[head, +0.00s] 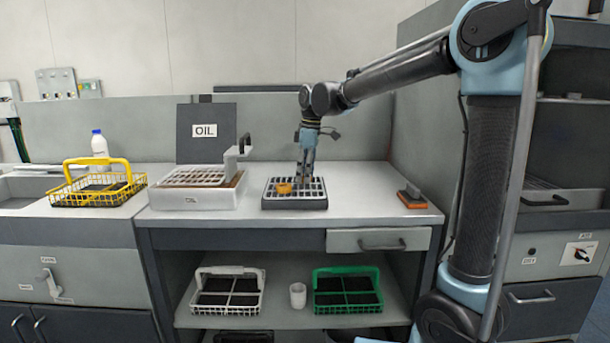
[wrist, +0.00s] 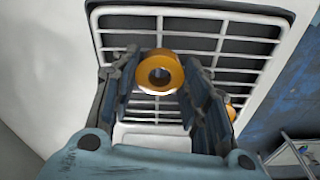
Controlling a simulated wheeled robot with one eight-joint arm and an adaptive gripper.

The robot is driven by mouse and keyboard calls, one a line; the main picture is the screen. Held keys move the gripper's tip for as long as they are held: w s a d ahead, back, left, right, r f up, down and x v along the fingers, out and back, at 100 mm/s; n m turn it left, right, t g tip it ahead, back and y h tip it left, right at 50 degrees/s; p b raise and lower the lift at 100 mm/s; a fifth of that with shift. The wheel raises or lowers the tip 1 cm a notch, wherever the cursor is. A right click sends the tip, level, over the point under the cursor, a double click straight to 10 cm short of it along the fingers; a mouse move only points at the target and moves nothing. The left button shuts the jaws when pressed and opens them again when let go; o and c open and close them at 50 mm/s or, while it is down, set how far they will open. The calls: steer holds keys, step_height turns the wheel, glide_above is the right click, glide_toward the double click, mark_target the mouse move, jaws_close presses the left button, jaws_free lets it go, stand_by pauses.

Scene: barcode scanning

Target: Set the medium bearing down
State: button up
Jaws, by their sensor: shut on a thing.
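An orange ring-shaped bearing (wrist: 175,74) sits between the two fingers of my gripper (wrist: 161,62) in the wrist view, its hole facing the camera. The gripper is shut on it. A grey tray with a white wire grid (head: 295,204) lies below; the grid also fills the wrist view (wrist: 220,45). In the head view my gripper (head: 305,178) points straight down over the tray. A second orange piece (head: 284,188) sits on the grid just left of the fingers. Another orange edge (wrist: 231,112) shows behind the right finger. I cannot tell whether the held bearing touches the grid.
The white OIL station (head: 190,200) with a raised lid stands left of the tray. A yellow wire basket (head: 97,187) stands far left. White (head: 228,308) and green (head: 347,308) baskets are on the shelf below.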

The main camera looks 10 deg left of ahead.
steer(key=shift+f, duration=0.2)
steer(key=o, duration=1.2)
steer(key=shift+o, duration=0.2)
steer(key=shift+r, duration=0.15)
step_height(320, 180, up, 12)
steer(key=d, duration=0.1)
steer(key=shift+d, duration=0.25)
